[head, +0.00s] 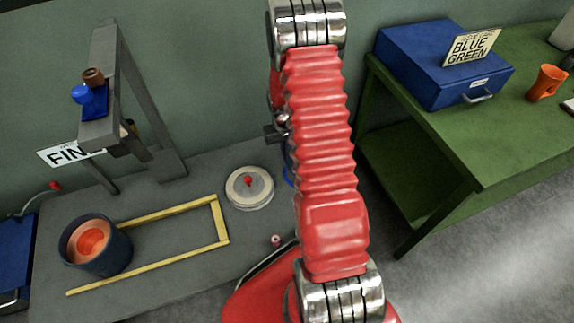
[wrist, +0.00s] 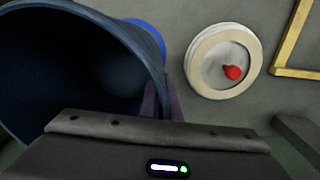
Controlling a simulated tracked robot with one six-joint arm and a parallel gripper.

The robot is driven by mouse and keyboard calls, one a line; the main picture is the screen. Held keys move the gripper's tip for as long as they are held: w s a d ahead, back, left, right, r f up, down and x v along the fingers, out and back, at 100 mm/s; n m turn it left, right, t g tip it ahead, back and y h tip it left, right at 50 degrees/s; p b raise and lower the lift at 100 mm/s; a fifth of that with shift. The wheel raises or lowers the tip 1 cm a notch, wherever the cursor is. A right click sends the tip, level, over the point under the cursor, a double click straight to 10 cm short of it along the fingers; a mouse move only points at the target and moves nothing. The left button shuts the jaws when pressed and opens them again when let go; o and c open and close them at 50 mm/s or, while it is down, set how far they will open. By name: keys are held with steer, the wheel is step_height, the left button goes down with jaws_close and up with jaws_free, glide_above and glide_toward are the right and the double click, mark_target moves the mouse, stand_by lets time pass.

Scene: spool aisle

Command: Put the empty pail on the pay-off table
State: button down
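A dark blue pail (wrist: 60,75) fills the upper left of the wrist view, tilted in the picture, with its mouth facing the camera. Its visible inside looks empty. My gripper (wrist: 162,98) appears shut on the pail's rim, with fingers at either side of the wall. In the head view my red arm hides the gripper and this pail. A grey table (head: 190,240) carries a yellow rectangular outline (head: 150,217). Another dark pail (head: 112,255) with orange-copper contents stands at the left end of the outline. I cannot tell whether this is the pay-off table.
A white round disc (head: 249,190) with a red knob lies right of the outline; a blue round thing (wrist: 148,35) is beside it. A grey post frame (head: 130,100) stands behind. A green bench (head: 480,130) holds a blue box (head: 440,65) and an orange cup (head: 546,82).

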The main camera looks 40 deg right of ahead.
steer(key=shift+f, duration=1.15)
steer(key=shift+f, duration=0.1)
steer(key=shift+f, duration=1.75)
steer(key=shift+f, duration=0.1)
steer(key=c, duration=2)
jaws_free()
steer(key=r, duration=1.2)
steer(key=shift+w+a+r, duration=0.1)
steer(key=shift+a, duration=0.1)
